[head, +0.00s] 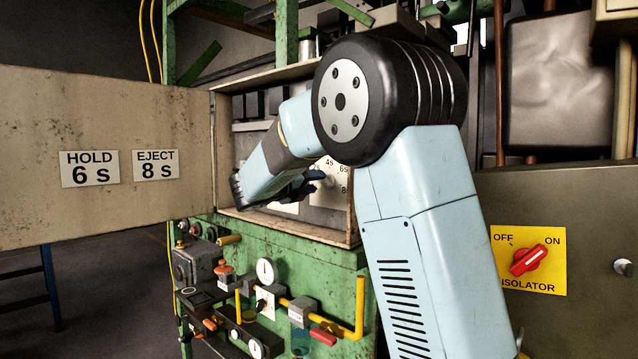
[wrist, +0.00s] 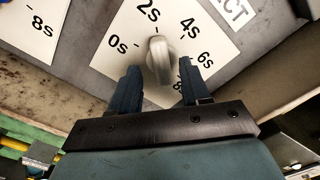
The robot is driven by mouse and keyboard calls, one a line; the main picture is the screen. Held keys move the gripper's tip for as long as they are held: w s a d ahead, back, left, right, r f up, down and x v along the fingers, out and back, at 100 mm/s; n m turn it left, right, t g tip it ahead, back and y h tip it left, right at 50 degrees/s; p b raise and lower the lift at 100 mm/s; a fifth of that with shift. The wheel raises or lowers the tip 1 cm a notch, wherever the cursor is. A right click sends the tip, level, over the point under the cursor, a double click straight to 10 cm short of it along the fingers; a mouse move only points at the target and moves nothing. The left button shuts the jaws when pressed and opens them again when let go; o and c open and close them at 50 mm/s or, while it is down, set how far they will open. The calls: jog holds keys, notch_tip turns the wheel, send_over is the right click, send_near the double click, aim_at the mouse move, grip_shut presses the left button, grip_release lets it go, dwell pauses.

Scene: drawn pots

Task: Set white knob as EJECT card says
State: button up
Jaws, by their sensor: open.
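The EJECT card (head: 156,165) reads 8 s and hangs on the open cabinet door. The white knob (wrist: 160,48) sits on a white dial plate (wrist: 112,62) marked 0s, 2s, 4s, 6s and 8s, under a label ending in "CT". Its long grip lies roughly toward the 2s side; which end is the pointer I cannot tell. My gripper (wrist: 160,70) is open, with one finger on each side of the knob's lower part. Gaps show between fingers and knob. The dial plate (head: 330,192) is partly hidden by my gripper in the head view.
A HOLD card (head: 89,168) reading 6 s is beside the EJECT card. Another dial plate (wrist: 38,30) shows at the wrist view's upper left. The box walls (head: 300,228) surround my gripper. Valves and gauges (head: 265,272) stand below; a red isolator switch (head: 529,260) is at right.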

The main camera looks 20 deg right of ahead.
aim_at(324, 181)
jog(key=shift+x, duration=1.45)
jog(key=shift+c, duration=0.5)
grip_shut()
